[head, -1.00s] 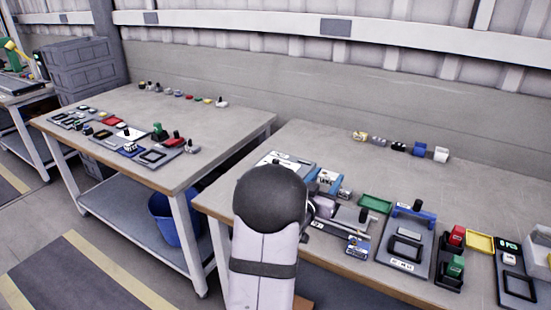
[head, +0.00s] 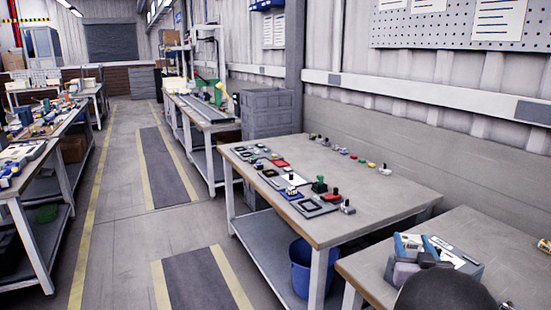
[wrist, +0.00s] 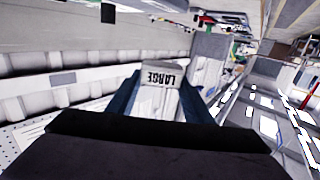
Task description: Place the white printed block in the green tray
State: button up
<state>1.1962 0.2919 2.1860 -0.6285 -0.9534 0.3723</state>
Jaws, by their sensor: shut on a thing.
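My gripper (wrist: 160,84) is shut on the white printed block (wrist: 164,77). In the wrist view the block sits between the two dark blue fingers, with its black "LARGE" print upside down. In the head view my gripper (head: 415,245) shows at the lower right with its blue fingers raised, over the near corner of the right table. The white block shows only as a small pale patch between them there.
The middle table (head: 375,205) carries several small parts and dark fixtures along its left side and a row of parts at the back. A blue bin (head: 301,266) stands below it. A grey panel (head: 456,254) lies on the right table near my gripper. The aisle at left is clear.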

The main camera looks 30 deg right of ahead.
jog(key=w+a+f+n+t+y, duration=0.1)
jog(key=w+a+f+n+y, duration=0.1)
jog(key=a+f+n+y, duration=0.3)
jog(key=w+a+f+n+t+y, duration=0.1)
jog(key=w+a+t+y, duration=0.15)
jog(key=a, duration=0.45)
jog(key=w+a+f+n+t+y, duration=0.1)
jog(key=w+a+f+n+y, duration=0.15)
jog(key=a+y, duration=0.35)
jog(key=s+a+f+n+g+y, duration=0.1)
jog(key=a+f+n+g+y, duration=0.25)
jog(key=a, duration=0.65)
jog(key=s+a+f+n+g+y, duration=0.15)
jog(key=a+f+n+y, duration=0.3)
jog(key=a, duration=0.55)
jog(key=a+f+n+g+y, duration=0.3)
jog(key=a+f+y, duration=0.15)
jog(key=a, duration=0.55)
jog(key=w+r+m+t+h+p, duration=0.7)
jog(key=w+r+m+h+p, duration=0.1)
jog(key=r+m+h+p, duration=0.3)
jog(key=d+r+h+p, duration=0.1)
jog(key=h+p, duration=0.1)
jog(key=h, duration=0.1)
jog(key=shift+h+p, duration=0.3)
jog(key=shift+h, duration=0.1)
jog(key=shift+w+m+t, duration=0.1)
jog(key=shift+m+t, duration=0.15)
